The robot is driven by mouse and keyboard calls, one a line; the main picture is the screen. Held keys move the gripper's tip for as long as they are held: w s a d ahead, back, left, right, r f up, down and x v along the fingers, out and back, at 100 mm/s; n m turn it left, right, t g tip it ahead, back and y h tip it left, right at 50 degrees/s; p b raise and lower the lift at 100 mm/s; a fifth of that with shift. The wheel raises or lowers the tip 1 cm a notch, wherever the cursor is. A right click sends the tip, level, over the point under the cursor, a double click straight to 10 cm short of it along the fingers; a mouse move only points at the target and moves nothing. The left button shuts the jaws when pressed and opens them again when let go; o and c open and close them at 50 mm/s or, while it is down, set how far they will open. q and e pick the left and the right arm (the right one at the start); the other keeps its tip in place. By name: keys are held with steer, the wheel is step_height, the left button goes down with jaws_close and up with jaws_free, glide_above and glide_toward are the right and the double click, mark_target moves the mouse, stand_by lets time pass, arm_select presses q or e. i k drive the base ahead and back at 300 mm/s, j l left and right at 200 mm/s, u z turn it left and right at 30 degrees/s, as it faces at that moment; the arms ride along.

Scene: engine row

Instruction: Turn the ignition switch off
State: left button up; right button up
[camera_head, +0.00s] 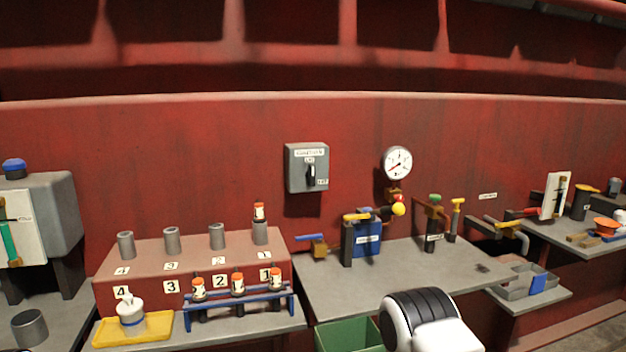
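The ignition switch is a grey box (294,178) on the red wall, left of the round gauge, with a white label across its top. A black lever (311,174) on its front stands roughly upright. One small label sits just above the lever and another at the box's lower right; their words are too small to read surely. Neither of my grippers shows in the head view. A white and black part of my own arm shows at the bottom, right of centre, well below the switch and apart from it.
Below the switch, a grey bench (330,290) carries a blue box (368,240) and several valves and levers. A round gauge (397,163) hangs to the right. At left, a red stepped block (190,260) holds grey cylinders. The wall around the switch is clear.

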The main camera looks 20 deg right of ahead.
mark_target(310, 174)
steer(key=i+l, duration=0.15)
steer(key=l, duration=0.25)
steer(key=i+l, duration=0.1)
steer(key=l, duration=0.25)
steer(key=i+l, duration=0.15)
steer(key=l, duration=0.25)
steer(key=i+l, duration=0.15)
steer(key=l, duration=0.2)
steer(key=i+l, duration=0.15)
steer(key=l, duration=0.25)
steer(key=i+l, duration=0.1)
steer(key=l, duration=0.25)
steer(key=u, duration=0.05)
